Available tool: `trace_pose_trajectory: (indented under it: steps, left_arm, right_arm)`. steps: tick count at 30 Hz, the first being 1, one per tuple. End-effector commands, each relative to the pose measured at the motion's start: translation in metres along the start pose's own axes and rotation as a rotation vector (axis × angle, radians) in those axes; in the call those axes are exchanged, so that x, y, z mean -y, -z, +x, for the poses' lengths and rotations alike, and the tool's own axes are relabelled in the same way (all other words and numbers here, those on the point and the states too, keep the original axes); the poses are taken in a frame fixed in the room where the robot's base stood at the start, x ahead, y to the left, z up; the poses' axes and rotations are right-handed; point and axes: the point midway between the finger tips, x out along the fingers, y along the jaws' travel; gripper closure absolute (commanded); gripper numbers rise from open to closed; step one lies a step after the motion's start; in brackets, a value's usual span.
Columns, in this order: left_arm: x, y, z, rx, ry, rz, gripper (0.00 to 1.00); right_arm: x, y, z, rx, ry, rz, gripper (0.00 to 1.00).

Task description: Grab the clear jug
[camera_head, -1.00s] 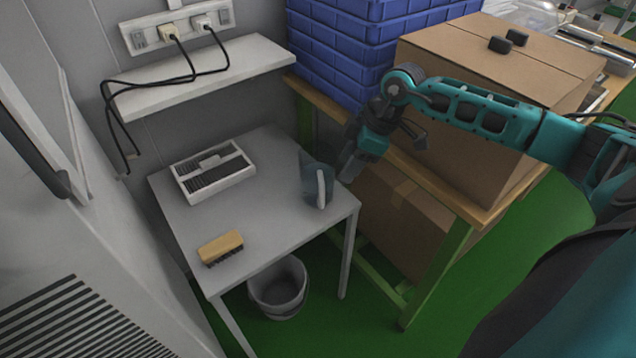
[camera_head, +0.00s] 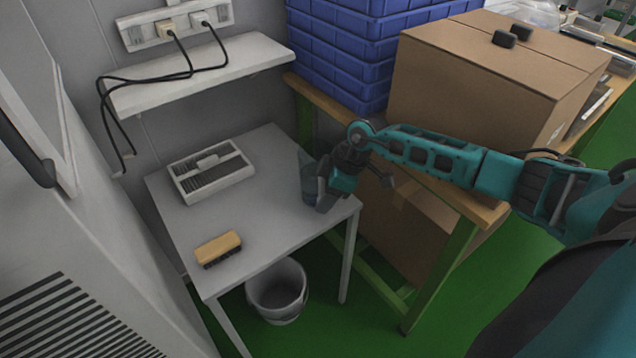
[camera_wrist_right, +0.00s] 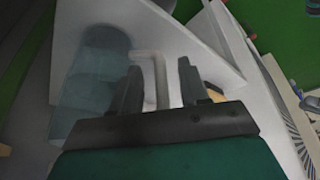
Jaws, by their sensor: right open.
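The clear jug (camera_head: 308,178) stands on the right part of the grey table (camera_head: 262,230), partly hidden behind my right gripper (camera_head: 322,196) in the head view. In the right wrist view the jug's see-through bluish body (camera_wrist_right: 90,85) is left of the fingers. Its pale handle (camera_wrist_right: 160,78) reaches in between the two open fingers of my right gripper (camera_wrist_right: 160,85). Whether the fingers touch the handle cannot be told. My left gripper is not in view.
A white tray with dark slats (camera_head: 210,170) and a wooden brush (camera_head: 218,248) share the table. A bucket (camera_head: 277,290) stands below. A wooden bench with a cardboard box (camera_head: 480,85) and blue crates (camera_head: 345,50) is at the right. A shelf (camera_head: 205,77) hangs above.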

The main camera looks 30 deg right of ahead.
Motion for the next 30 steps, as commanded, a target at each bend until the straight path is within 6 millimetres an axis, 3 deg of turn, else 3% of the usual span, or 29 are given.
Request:
trace_pose_trajectory:
  steps: [5,18,30]
  left_arm:
    - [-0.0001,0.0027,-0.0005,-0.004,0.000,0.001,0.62]
    - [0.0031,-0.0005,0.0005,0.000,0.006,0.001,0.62]
    - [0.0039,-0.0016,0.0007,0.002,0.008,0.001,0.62]
  right_arm:
    - [-0.0002,0.0002,-0.0007,0.000,-0.001,0.000,0.57]
    - [-0.0001,0.0001,-0.0009,-0.001,0.000,0.000,1.00]
    - [-0.0001,0.0000,-0.0010,0.000,0.000,0.000,1.00]
